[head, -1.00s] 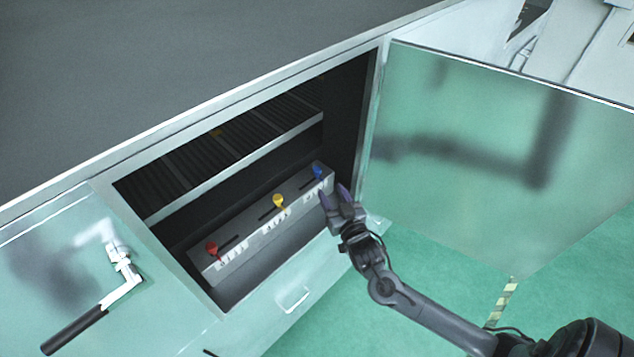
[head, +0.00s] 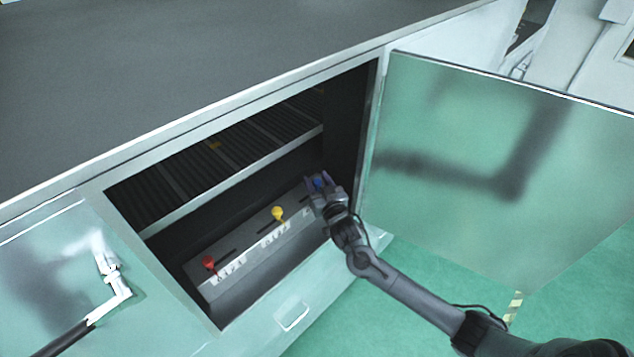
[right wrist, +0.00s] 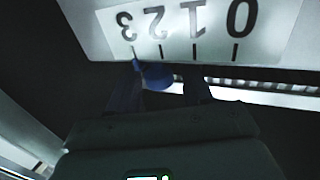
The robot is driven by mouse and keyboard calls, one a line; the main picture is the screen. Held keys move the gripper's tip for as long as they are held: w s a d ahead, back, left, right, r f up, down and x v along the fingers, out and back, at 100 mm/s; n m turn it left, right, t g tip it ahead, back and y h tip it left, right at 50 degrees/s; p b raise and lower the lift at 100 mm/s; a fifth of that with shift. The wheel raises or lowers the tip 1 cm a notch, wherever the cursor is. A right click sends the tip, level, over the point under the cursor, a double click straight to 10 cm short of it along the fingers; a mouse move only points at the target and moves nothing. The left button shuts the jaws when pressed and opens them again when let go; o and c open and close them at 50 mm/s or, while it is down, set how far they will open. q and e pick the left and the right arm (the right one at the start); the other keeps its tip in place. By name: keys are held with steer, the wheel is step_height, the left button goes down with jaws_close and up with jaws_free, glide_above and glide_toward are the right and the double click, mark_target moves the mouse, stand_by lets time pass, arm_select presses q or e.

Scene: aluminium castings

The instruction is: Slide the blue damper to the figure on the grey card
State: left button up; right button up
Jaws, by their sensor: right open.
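The blue damper (head: 319,185) is a blue knob at the right end of the grey panel inside the open cabinet. In the right wrist view the blue knob (right wrist: 158,75) sits by an upside-down white scale (right wrist: 185,30) marked 0 to 3, its pointer near the 3 mark. My right gripper (head: 318,181) is open at the blue knob. In the right wrist view its fingers (right wrist: 162,92) stand either side of the knob, which is closer to the left finger. My left gripper is out of view.
A yellow knob (head: 278,213) and a red knob (head: 208,263) stand further left on the same panel. A slatted rack (head: 230,150) lies above and behind. The green door (head: 480,160) stands open at the right.

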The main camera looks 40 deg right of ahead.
mark_target(301, 201)
steer(key=shift+w, duration=0.15)
jaws_close()
steer(key=a+p, duration=0.2)
steer(key=a, duration=0.4)
steer(key=shift+s+a+p, duration=0.2)
steer(key=shift+p, duration=0.1)
steer(key=shift+c, duration=0.4)
jaws_free()
steer(key=shift+o, duration=0.4)
steer(key=shift+a, duration=0.15)
